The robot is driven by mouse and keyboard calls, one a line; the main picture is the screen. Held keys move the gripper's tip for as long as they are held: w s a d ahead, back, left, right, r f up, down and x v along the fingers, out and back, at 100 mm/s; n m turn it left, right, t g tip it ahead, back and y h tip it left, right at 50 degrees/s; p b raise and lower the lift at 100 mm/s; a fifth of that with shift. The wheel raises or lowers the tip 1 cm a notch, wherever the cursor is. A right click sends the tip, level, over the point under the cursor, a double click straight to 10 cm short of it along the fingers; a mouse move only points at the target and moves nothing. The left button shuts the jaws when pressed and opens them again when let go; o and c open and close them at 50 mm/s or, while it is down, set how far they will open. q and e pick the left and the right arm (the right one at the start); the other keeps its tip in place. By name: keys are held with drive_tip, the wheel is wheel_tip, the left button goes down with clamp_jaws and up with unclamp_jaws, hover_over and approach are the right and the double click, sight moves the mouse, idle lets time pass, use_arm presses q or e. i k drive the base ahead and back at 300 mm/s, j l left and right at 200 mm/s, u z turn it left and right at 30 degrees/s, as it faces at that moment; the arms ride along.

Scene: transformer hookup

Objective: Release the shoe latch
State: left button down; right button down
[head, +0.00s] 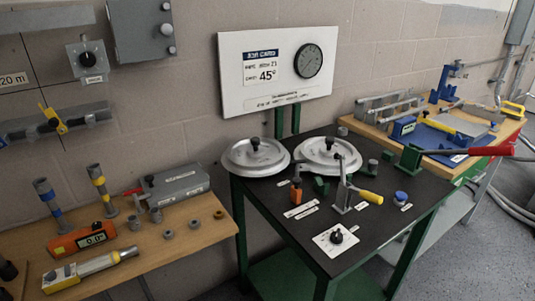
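A bender stands on the black top of a green table (270,206). It has two round grey shoes with black knobs, a left shoe (255,156) and a right shoe (328,155). An orange block (296,193) and a blue button (400,196) sit nearby. Neither of my grippers is visible.
A long red handle (487,149) sticks out past the table's right side. A sign reading 45° (275,72) stands behind. Left is a wooden bench (165,252) with tools; right, another bench (515,124). A dial plate (336,238) sits at the front edge.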

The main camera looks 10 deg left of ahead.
sight(298, 169)
drive_tip(key=i+l+u, duration=0.1)
drive_tip(key=u, duration=0.25)
drive_tip(key=l+u, duration=0.35)
drive_tip(key=i+l+u, duration=0.1)
drive_tip(key=u, duration=0.2)
